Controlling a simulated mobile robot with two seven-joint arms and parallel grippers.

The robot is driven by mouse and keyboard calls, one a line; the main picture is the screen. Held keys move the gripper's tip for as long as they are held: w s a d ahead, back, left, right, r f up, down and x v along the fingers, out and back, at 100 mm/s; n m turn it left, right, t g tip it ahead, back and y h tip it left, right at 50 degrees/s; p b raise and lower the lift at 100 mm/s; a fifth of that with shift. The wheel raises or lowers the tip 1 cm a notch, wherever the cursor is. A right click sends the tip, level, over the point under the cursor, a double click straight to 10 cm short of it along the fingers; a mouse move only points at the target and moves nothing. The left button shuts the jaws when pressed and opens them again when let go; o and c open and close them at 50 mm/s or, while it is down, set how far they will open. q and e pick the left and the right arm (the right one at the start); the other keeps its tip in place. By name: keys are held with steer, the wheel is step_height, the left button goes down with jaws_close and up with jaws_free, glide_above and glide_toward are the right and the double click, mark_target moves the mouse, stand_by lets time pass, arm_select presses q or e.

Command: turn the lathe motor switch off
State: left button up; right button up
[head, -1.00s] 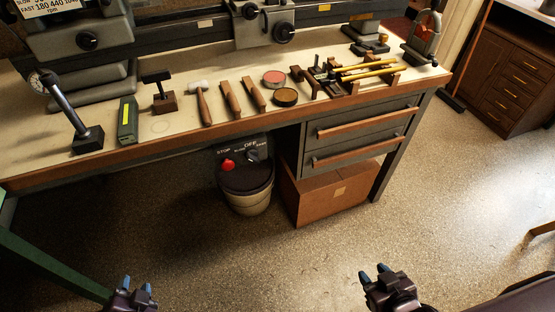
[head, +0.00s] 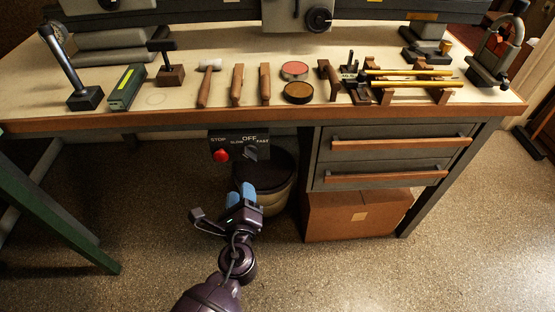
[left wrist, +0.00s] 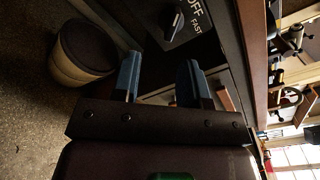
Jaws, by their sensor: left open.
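The lathe motor switch (head: 250,152) is a dark knob on a black panel (head: 226,136) under the bench's front edge. The labels around it read OFF, SLOW and FAST; which one the knob points at is too small to tell surely. A red STOP button (head: 221,155) sits left of it. My left gripper (head: 242,190) is open and empty, below and in front of the panel. In the left wrist view the blue fingertips (left wrist: 158,82) are apart, with the switch (left wrist: 173,25) beyond them near the top. My right gripper does not show.
A lidded bucket (head: 280,195) stands behind my left gripper, also seen in the left wrist view. Drawers (head: 393,158) and a cardboard box (head: 355,218) are to the right. The bench top (head: 150,112) holds several tools. A green leg (head: 60,215) is at left.

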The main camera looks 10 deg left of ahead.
mark_target(250, 159)
arm_select(q)
steer(key=shift+m, duration=0.5)
steer(key=x, duration=0.3)
steer(key=d+x, duration=0.1)
steer(key=x, duration=0.3)
steer(key=d+x, duration=0.1)
steer(key=x, duration=0.3)
steer(key=shift+w+r, duration=0.3)
steer(key=shift+w, duration=0.1)
steer(key=shift+c, duration=0.3)
jaws_close()
